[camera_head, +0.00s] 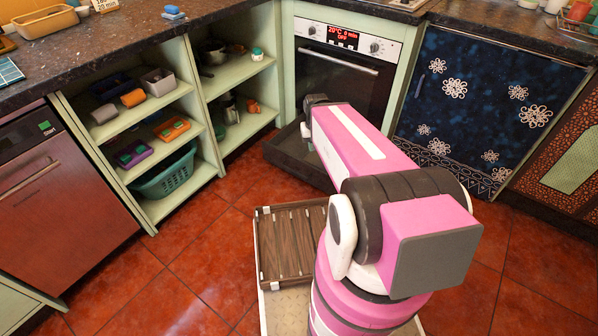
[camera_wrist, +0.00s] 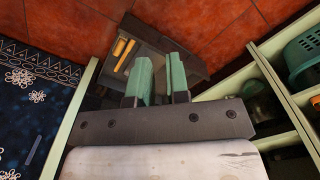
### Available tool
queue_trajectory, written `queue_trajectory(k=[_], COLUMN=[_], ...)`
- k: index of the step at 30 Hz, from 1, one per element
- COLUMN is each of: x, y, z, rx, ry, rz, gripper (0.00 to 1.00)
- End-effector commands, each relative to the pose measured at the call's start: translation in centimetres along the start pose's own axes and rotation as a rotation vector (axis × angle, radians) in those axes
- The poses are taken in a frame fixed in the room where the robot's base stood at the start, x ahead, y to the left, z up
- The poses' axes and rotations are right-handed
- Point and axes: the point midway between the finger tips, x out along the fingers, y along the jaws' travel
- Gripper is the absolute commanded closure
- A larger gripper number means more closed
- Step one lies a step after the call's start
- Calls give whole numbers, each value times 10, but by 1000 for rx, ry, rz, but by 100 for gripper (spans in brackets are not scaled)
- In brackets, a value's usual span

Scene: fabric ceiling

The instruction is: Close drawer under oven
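The drawer under the oven (camera_head: 290,158) is dark grey and stands pulled out over the floor below the oven (camera_head: 345,75). My arm hides its right part in the head view. In the wrist view the drawer (camera_wrist: 190,66) shows beyond my fingers, with an orange item (camera_wrist: 122,50) inside. My gripper (camera_wrist: 160,78) has two green fingers with a gap between them and nothing visible in the gap. The fingers overlap the drawer in the picture; I cannot tell whether they touch it. In the head view the fingertips are hidden behind my arm.
Open green shelves (camera_head: 232,75) with a teal basket (camera_head: 165,172) stand left of the oven. A blue flowered cabinet door (camera_head: 480,95) is on the right. The red tiled floor (camera_head: 190,250) is clear in front of the shelves.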

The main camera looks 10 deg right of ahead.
Motion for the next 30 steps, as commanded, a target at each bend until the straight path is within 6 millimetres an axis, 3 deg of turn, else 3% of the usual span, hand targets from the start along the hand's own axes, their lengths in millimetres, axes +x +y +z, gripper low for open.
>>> queue_trajectory(k=[4, 7, 16, 20, 24, 30], x=[14, 37, 148, 202, 262, 338], y=[0, 1, -16, -38, -76, -137], z=[-13, -34, -128, -170, -210, -246], rx=[-56, -166, -759, -1064, -1393, -1779], ry=[-10, -29, -157, -242, -350, -504], rz=[45, 133, 561, 768, 992, 1274], gripper=[100, 100, 100, 100, 100, 100])
